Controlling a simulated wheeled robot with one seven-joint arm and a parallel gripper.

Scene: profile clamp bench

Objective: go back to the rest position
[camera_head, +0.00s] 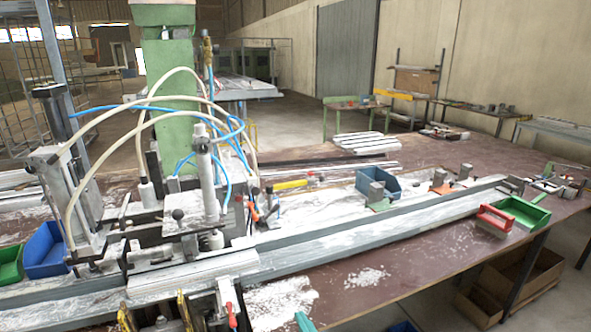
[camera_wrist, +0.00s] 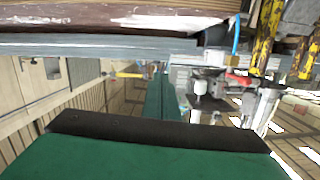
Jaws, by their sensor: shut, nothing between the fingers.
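I do not see my gripper's fingers in either view. The head view shows the profile clamp bench (camera_head: 400,285) with a long pale profile rail (camera_head: 340,245) running across it. A clamp fixture (camera_head: 205,185) with cylinders and hoses stands at the left of the rail.
A green column (camera_head: 170,90) rises behind the fixture. Yellow handles (camera_head: 186,310) stick up at the front edge.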

